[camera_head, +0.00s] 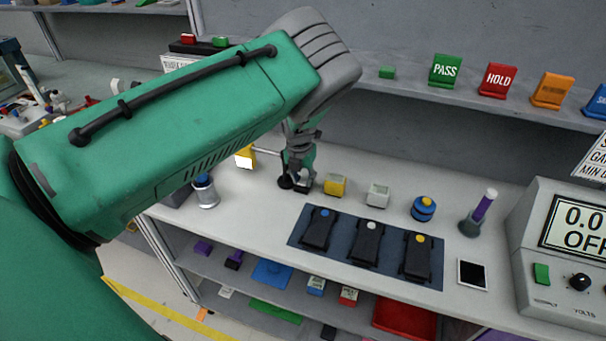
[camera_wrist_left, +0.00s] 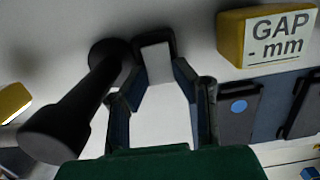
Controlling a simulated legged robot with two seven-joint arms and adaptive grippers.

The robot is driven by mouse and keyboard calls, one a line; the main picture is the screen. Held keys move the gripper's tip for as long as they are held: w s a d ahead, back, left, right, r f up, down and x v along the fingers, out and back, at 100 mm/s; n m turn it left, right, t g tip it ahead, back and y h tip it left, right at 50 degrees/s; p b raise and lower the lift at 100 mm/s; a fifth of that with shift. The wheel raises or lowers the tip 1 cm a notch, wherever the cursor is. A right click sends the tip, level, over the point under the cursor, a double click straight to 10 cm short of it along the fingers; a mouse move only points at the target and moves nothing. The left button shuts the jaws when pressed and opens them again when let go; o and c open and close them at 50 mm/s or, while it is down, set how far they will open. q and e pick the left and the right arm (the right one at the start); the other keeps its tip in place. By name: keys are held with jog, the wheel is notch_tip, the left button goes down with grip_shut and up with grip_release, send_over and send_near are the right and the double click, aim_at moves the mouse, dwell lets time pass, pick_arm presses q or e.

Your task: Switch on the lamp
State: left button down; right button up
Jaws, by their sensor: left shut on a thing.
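My left gripper (camera_head: 299,180) reaches down to the bench beside a small dark upright object (camera_head: 285,182). In the left wrist view the gripper (camera_wrist_left: 158,72) is shut on a dark piece with a pale face (camera_wrist_left: 157,62), between its fingertips. A black cylinder (camera_wrist_left: 70,110) on a round dark foot stands just left of the fingers. I cannot tell for sure whether these belong to the lamp or which part is its switch. My right gripper is not in view.
A yellow block (camera_head: 335,185), lettered "GAP - mm" in the wrist view (camera_wrist_left: 268,35), stands close right of the gripper. Beyond are a pale block (camera_head: 377,194), a blue round piece (camera_head: 423,208) and a blue mat (camera_head: 341,258) holding black items. A meter (camera_head: 568,250) reads OFF at right.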

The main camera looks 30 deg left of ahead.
pick_arm(q)
jog(key=shift+w+a+f+g+b, duration=0.1)
jog(key=shift+a+f+g+b, duration=0.1)
jog(key=shift+g+b, duration=0.4)
jog(key=shift+r, duration=0.15)
jog(key=shift+d+r, duration=0.1)
jog(key=shift+d, duration=0.15)
jog(key=c, duration=1.3)
grip_release()
jog(key=shift+a, duration=0.1)
jog(key=shift+r, duration=0.1)
